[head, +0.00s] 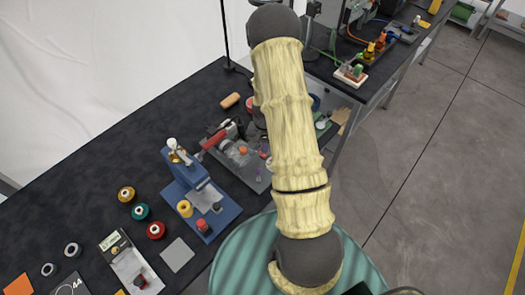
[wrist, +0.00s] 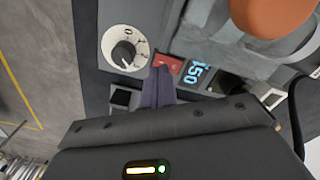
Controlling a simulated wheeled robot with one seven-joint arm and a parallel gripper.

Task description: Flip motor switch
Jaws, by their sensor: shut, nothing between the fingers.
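In the wrist view, my gripper (wrist: 159,72) is shut and empty, its two dark fingers side by side. The fingertips are at the lower left edge of a small red switch (wrist: 169,63) on a grey panel and overlap it in the picture; I cannot tell whether they touch. A black square switch or socket (wrist: 122,98) lies to the lower left of the fingers. No label tells which is the motor switch. In the head view, my arm covers the gripper and the panel.
A white plate with a black dial knob (wrist: 124,54) is left of the fingertips. A blue-lit display (wrist: 195,74) and an orange rounded part (wrist: 272,14) are to the right. In the head view, a blue device (head: 203,195) and coloured spools stand on the dark bench (head: 90,140).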

